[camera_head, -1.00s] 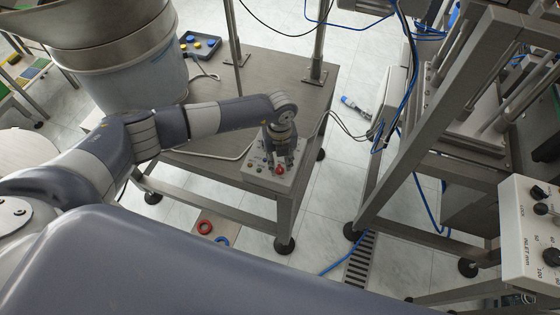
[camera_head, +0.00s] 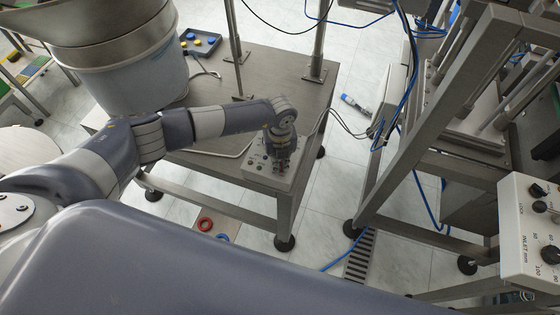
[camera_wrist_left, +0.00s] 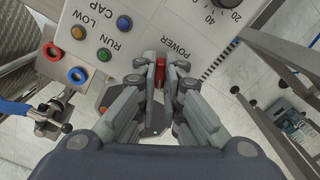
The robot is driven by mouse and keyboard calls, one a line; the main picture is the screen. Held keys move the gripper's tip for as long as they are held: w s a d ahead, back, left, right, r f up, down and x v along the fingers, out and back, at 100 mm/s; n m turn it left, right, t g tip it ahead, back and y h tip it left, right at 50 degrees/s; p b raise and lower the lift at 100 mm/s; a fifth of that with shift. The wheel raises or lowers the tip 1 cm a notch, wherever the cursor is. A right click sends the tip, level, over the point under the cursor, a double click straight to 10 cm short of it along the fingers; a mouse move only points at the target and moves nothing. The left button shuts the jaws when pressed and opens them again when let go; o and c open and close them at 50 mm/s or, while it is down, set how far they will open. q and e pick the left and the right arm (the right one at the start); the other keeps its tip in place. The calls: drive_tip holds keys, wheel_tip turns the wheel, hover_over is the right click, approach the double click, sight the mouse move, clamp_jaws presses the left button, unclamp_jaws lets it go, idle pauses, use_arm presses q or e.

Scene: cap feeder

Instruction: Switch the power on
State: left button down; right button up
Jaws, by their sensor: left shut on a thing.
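The white control panel (camera_head: 257,168) sits at the near right corner of the steel table. In the left wrist view, the panel (camera_wrist_left: 140,32) carries the word POWER beside a red switch (camera_wrist_left: 160,70). My left gripper (camera_head: 281,167) is down at the panel. In the left wrist view, its fingers (camera_wrist_left: 160,78) are closed around the red switch, one on each side. The switch is hidden behind the gripper in the head view, and I cannot tell its on or off position. My right gripper is not in view.
An orange light (camera_wrist_left: 78,32) and a green light (camera_wrist_left: 104,54) are on the panel. A large bowl (camera_head: 130,75) stands at the left; a metal frame (camera_head: 400,150) is at the right.

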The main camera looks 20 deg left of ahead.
use_arm(q)
drive_tip(key=shift+f+m+b, duration=0.1)
drive_tip(key=shift+m+b, duration=0.35)
drive_tip(key=shift+m, duration=0.15)
drive_tip(key=m+b, duration=0.2)
drive_tip(key=m, duration=0.1)
drive_tip(key=shift+f+b, duration=0.1)
drive_tip(key=shift+b, duration=0.2)
drive_tip(key=m+b, duration=0.4)
drive_tip(key=m, duration=0.1)
drive_tip(key=shift+r+m+b, duration=0.2)
drive_tip(key=shift+m+b, duration=1.05)
drive_tip(key=shift+m, duration=0.15)
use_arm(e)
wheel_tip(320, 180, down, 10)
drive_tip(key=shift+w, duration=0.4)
use_arm(q)
drive_tip(key=c, duration=1.7)
unclamp_jaws()
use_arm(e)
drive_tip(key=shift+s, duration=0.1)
use_arm(q)
wheel_tip(320, 180, up, 12)
drive_tip(key=shift+r, duration=0.1)
